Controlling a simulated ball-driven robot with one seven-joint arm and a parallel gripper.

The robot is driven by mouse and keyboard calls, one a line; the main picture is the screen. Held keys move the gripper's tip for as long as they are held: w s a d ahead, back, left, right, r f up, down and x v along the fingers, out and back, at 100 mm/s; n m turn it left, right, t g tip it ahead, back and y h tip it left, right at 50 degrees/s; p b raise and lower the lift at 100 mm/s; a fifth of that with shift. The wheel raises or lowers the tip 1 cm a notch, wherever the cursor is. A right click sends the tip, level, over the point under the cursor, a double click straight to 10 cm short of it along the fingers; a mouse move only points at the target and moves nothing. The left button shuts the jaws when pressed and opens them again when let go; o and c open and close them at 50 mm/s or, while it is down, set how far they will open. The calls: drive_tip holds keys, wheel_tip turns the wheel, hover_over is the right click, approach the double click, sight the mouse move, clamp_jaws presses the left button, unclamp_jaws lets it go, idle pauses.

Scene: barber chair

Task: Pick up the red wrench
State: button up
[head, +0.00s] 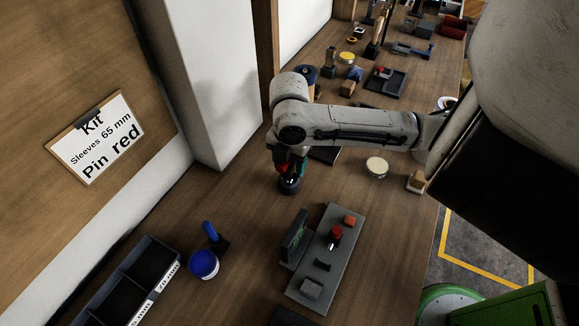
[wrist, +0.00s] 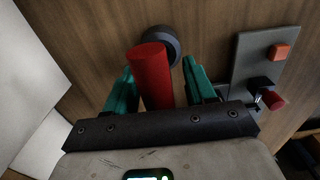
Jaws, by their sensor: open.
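A red cylindrical handle (wrist: 151,72) rises from a dark round base (wrist: 160,44); I take it for the red wrench, though no wrench jaw shows. My gripper (wrist: 158,66) is open, with one teal finger on each side of the handle. A gap shows on the right side; whether the left finger touches is unclear. In the head view my gripper (head: 292,168) points down over the bench, largely hiding the red handle (head: 283,169). The dark base (head: 289,186) rests on the wood below it.
A grey plate (head: 322,258) with red buttons and blocks lies in front. A blue handle (head: 210,231), a blue cup (head: 203,265) and a dark bin (head: 130,285) are at left front. A white pillar (head: 200,80) stands left of my gripper. A round yellowish tin (head: 377,166) sits right.

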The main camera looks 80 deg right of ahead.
drive_tip(key=shift+c, duration=0.3)
clamp_jaws()
drive_tip(key=shift+r, duration=0.2)
